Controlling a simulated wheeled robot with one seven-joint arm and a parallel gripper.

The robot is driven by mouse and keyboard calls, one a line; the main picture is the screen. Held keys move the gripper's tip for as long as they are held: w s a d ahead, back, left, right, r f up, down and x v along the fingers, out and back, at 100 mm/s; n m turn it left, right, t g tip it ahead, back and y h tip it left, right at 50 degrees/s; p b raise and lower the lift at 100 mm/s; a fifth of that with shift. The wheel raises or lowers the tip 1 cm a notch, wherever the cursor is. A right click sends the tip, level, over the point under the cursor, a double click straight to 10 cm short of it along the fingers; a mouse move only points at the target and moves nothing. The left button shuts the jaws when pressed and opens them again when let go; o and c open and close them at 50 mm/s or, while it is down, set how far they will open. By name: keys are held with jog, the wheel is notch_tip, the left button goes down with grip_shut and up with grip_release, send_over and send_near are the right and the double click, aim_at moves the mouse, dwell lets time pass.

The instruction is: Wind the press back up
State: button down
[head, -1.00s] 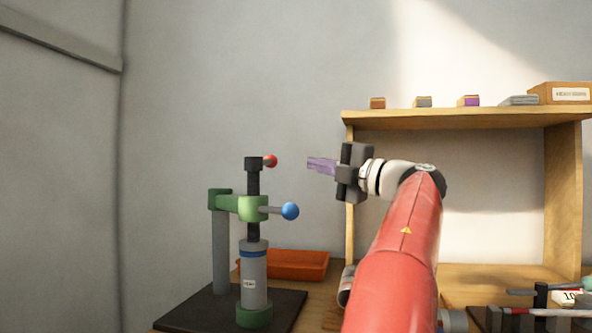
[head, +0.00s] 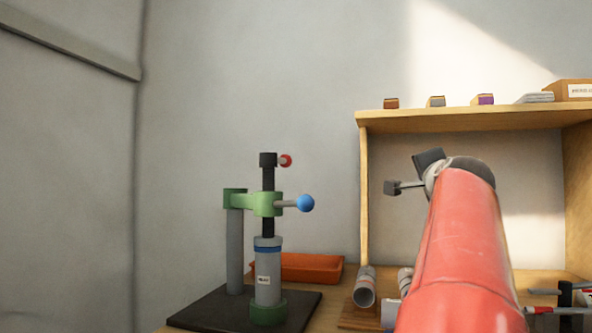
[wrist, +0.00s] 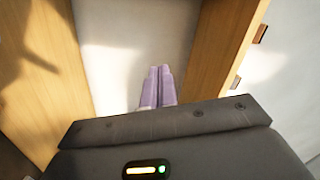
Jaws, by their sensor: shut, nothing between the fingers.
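The press stands at the left of the head view on a dark base plate (head: 210,308). It has a grey post (head: 235,250), a green arm (head: 265,204) and an upright black screw (head: 268,180). A red knob (head: 286,160) sticks out right at the screw's top, and a blue ball handle (head: 305,203) points right from the green arm. The screw's lower end meets a grey cylinder with a blue band (head: 267,270), upright in a green cup (head: 268,310). My gripper's purple fingers (wrist: 157,88) are shut and empty in the wrist view. My arm hides them in the head view, well right of the press.
An orange tray (head: 312,267) lies behind the press. A wooden shelf (head: 450,120) stands right, with small blocks and a box (head: 575,90) on top. Grey tubes (head: 364,290) lie before it, and tools are at the far right. Space above the press is free.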

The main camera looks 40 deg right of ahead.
jog(key=w+a+n+t+y, duration=0.1)
jog(key=w+a+t+y, duration=0.3)
jog(key=a+y, duration=0.4)
jog(key=n+t+y+p, duration=0.1)
jog(key=n+t+y, duration=0.15)
jog(key=y, duration=0.25)
send_near(285, 162)
jog(key=w+d, duration=0.2)
jog(key=d, duration=0.1)
jog(key=w+a, duration=0.2)
jog(key=shift+w+a+r+t, duration=0.1)
jog(key=shift+w+r+t, duration=0.15)
jog(key=shift+w, duration=0.15)
jog(key=shift+w+a+p, duration=0.3)
jog(key=shift+w, duration=0.1)
jog(key=shift+w+d+y, duration=0.1)
jog(key=shift+y, duration=0.2)
